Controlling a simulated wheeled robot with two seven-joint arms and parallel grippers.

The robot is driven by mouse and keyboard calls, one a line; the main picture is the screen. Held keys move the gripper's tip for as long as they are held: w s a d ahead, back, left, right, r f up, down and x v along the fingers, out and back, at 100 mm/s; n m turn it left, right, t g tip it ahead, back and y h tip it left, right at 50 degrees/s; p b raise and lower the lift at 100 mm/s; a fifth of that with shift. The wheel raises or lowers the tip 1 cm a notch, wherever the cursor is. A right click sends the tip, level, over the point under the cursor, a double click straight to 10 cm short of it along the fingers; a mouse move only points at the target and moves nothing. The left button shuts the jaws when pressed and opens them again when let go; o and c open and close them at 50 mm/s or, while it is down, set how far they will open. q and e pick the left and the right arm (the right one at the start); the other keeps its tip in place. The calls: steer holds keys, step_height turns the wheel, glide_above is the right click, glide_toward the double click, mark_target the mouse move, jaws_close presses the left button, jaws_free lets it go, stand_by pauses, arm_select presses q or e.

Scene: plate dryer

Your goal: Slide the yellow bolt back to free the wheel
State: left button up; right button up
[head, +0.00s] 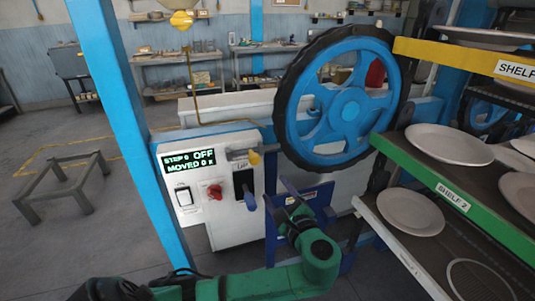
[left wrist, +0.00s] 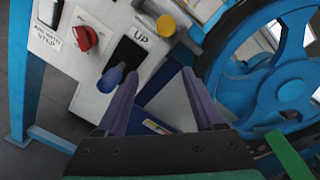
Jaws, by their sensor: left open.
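The yellow bolt knob (head: 254,158) sits at the end of a grey rod on the upper right of the white control box, close to the wheel's lower left rim. It also shows in the left wrist view (left wrist: 166,25), above and beyond my fingers. The blue wheel (head: 348,108) with a black tyre stands right of the box. My left gripper (head: 289,190) is below and to the right of the knob, apart from it. Its purple fingers are open and empty in the left wrist view (left wrist: 157,76). My right gripper is not in view.
The control box (head: 235,210) carries a display reading OFF, a red knob (head: 214,191) and a blue-handled lever (head: 250,202) in a slot, just left of my fingers. A blue post (head: 125,130) stands left. Shelves with plates (head: 435,144) crowd the right.

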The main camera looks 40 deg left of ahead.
mark_target(251, 153)
arm_select(q)
step_height(251, 153, up, 4)
steer(key=s+y, duration=0.1)
steer(key=s, duration=0.1)
steer(key=shift+n, duration=0.4)
steer(key=p+x, duration=0.1)
steer(key=x, duration=0.3)
steer(key=p+x, duration=0.1)
steer(key=x, duration=0.4)
steer(key=p+x, duration=0.2)
steer(key=x, duration=0.3)
steer(key=shift+s+a, duration=0.2)
steer(key=shift+a, duration=0.05)
steer(key=shift+w+a+f, duration=0.1)
steer(key=shift+w+a, duration=0.1)
steer(key=shift+a, duration=0.05)
steer(key=c, duration=1.1)
jaws_close()
